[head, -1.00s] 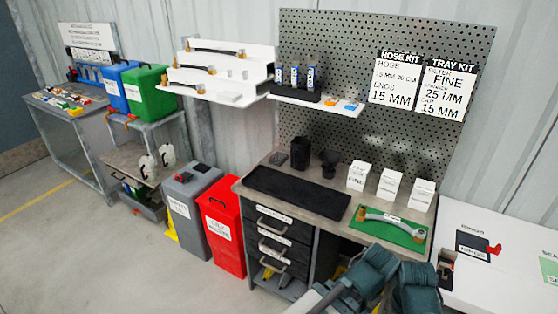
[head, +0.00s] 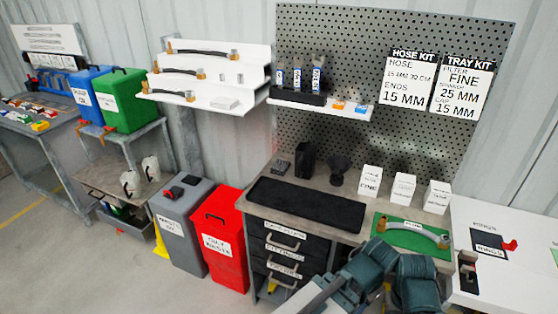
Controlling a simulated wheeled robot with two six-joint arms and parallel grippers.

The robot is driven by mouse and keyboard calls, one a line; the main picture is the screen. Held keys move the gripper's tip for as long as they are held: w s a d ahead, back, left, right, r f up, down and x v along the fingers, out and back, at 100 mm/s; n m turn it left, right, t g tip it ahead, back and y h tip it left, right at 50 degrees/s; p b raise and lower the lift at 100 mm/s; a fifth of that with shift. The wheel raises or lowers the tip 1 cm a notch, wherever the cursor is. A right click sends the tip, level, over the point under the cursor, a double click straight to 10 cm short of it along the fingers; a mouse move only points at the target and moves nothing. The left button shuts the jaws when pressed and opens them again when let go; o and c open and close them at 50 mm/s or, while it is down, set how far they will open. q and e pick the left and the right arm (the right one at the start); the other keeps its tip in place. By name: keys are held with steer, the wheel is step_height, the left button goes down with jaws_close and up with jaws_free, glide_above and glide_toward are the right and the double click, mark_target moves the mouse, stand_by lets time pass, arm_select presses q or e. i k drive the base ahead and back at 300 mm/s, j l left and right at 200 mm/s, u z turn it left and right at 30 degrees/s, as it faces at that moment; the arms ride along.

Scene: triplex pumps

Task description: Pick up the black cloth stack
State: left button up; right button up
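No item is clearly recognisable as a black cloth stack. A small, low dark item (head: 279,168) lies at the back left of the grey workbench top (head: 362,198); it may be the cloth stack, but it is too small to be sure. Beside it stand a black open container (head: 305,159) and a dark flared object (head: 338,169). A long black tray or mat (head: 306,203) lies in front of them. Parts of my arms, teal and grey, show at the bottom right in front of the bench. I see no fingertips of either gripper.
White boxes (head: 403,188) and a green mat with a hose (head: 412,234) occupy the bench's right side. A red bin (head: 219,239) and a grey bin (head: 182,222) stand left of its drawers. A white table (head: 510,225) adjoins at right. Floor at the lower left is clear.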

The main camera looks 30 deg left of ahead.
mark_target(280, 167)
steer(key=j+z, duration=0.15)
steer(key=j, duration=0.55)
steer(key=j+z, duration=0.2)
steer(key=j, duration=0.5)
steer(key=k+j+z, duration=0.15)
steer(key=j, duration=0.55)
steer(key=j+z, duration=0.2)
steer(key=j, duration=0.5)
